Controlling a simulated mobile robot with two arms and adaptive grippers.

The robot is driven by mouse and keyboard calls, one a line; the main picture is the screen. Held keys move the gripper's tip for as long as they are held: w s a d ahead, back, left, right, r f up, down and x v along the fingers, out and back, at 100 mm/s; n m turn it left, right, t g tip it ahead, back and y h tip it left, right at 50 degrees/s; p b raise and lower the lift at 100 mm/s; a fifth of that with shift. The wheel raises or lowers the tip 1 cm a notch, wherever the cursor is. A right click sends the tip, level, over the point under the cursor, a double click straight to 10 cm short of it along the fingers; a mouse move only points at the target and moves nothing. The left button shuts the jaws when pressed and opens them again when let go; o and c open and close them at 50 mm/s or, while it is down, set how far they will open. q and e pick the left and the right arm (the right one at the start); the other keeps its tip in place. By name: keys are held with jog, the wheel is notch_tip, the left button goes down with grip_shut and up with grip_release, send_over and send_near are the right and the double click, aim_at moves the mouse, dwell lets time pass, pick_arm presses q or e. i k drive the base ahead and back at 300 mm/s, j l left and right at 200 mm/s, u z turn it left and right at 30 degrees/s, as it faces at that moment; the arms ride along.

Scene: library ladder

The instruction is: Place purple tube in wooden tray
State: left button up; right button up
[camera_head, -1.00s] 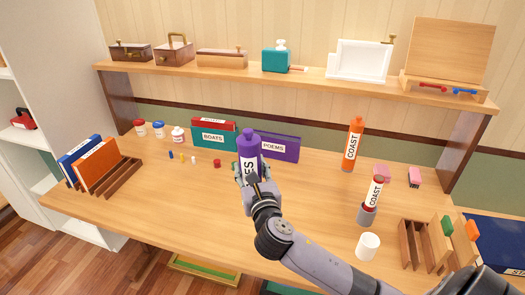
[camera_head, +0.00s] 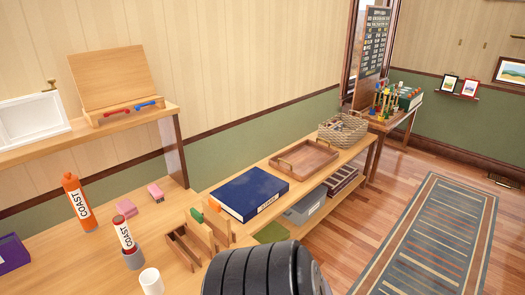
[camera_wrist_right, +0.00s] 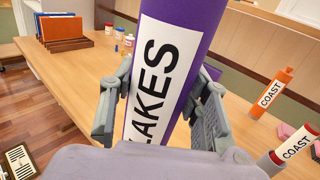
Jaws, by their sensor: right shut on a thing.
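The purple tube (camera_wrist_right: 165,70), with a white label reading LAKES, fills the middle of the right wrist view, slightly tilted there; its ends are out of frame. My right gripper (camera_wrist_right: 158,108) is shut on it, one finger on each side. The tube and this gripper do not show in the head view. The wooden tray (camera_head: 304,157), shallow and empty, lies on the low shelf unit to the right of the desk, between the blue book and a wicker basket. My left gripper is in neither view.
A blue book (camera_head: 249,193) lies just nearer than the tray; a wicker basket (camera_head: 347,125) is just beyond it. Orange COAST tube (camera_head: 78,203), a smaller red-capped COAST tube (camera_head: 126,235), white cup (camera_head: 151,281) and wooden holder (camera_head: 185,247) stand on the desk. A rug covers the right floor.

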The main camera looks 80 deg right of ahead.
aim_at(308, 162)
jog(key=l+z, duration=0.4)
jog(key=l, duration=0.15)
jog(key=l+z, duration=0.4)
jog(key=l, duration=0.2)
jog(key=i+l+z, duration=0.1)
jog(key=l+z, duration=0.3)
jog(key=l, duration=0.2)
jog(key=i+l, duration=0.1)
jog(key=l, duration=0.3)
jog(key=i+l, duration=0.1)
jog(key=l, duration=0.35)
jog(key=i+l+z, duration=0.1)
jog(key=l, duration=0.3)
jog(key=i+l, duration=0.15)
jog(key=l, duration=0.3)
jog(key=i+l, duration=0.1)
jog(key=l, duration=0.3)
jog(key=i+l+z, duration=0.1)
jog(key=l, duration=0.3)
jog(key=i+l, duration=0.15)
jog(key=l, duration=0.25)
